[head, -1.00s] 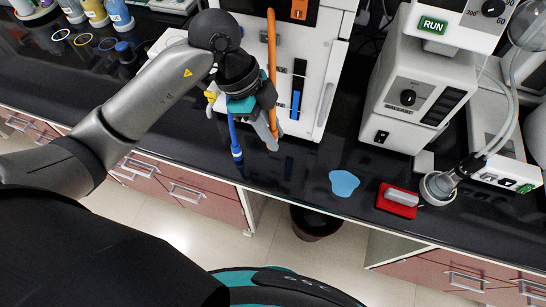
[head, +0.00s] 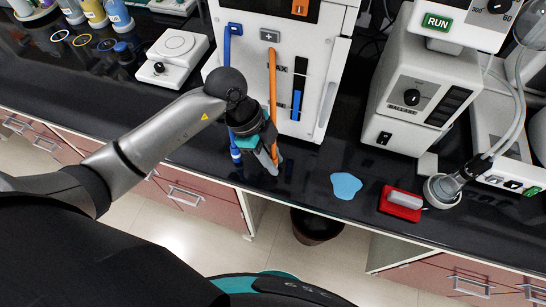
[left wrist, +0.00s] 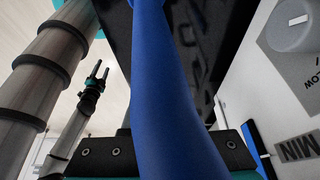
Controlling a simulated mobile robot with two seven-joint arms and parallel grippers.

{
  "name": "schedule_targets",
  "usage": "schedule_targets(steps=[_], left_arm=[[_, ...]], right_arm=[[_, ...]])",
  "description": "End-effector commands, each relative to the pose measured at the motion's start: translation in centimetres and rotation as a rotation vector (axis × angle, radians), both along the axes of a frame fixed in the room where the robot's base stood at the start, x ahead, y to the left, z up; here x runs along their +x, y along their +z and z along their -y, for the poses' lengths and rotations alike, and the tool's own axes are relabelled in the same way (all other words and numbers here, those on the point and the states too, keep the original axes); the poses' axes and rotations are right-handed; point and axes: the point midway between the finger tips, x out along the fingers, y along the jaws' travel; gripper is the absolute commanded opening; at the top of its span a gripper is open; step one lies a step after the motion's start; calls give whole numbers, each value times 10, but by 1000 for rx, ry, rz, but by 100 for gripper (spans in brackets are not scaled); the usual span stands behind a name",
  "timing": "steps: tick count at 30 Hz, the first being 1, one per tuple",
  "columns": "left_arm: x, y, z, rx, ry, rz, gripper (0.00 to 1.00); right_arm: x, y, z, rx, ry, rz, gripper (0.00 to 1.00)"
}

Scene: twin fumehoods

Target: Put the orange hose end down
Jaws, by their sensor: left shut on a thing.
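The orange hose (head: 272,90) stands nearly upright in the head view, in front of the white instrument with the MAX scale. My left gripper (head: 271,160) is shut on its lower part, low over the dark bench. The fingers partly hide the lower end, and I cannot tell if it touches the bench. The orange hose is not visible in the left wrist view, where a blue hose (left wrist: 175,100) close to the camera blocks the middle. My right gripper (left wrist: 98,70) shows small in the left wrist view, empty with its fingers apart.
The blue hose (head: 227,55) hangs left of my gripper. A light-blue patch (head: 345,185) and a red-based block (head: 401,203) lie to the right on the bench. A white balance (head: 175,53) stands at left. A dark bin (head: 316,227) is below the bench edge.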

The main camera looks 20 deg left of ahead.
Motion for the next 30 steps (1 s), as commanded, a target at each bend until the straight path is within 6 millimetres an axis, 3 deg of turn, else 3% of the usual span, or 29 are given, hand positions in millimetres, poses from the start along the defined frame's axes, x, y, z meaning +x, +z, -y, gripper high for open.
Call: schedule_targets(steps=[1, 2, 10, 20, 30], left_arm=[[0, -1, 0, 0, 0, 0, 0], [0, -2, 0, 0, 1, 0, 28], [0, -1, 0, 0, 0, 0, 56], [1, 5, -2, 1, 1, 2, 56], [2, 67, -27, 2, 1, 5, 56]], right_arm=[[0, 0, 0, 0, 0, -1, 56], [-1, -1, 0, 0, 0, -1, 56], [-1, 0, 0, 0, -1, -2, 56], [-2, 1, 0, -1, -2, -4, 56], [-3, 11, 0, -1, -2, -5, 56]])
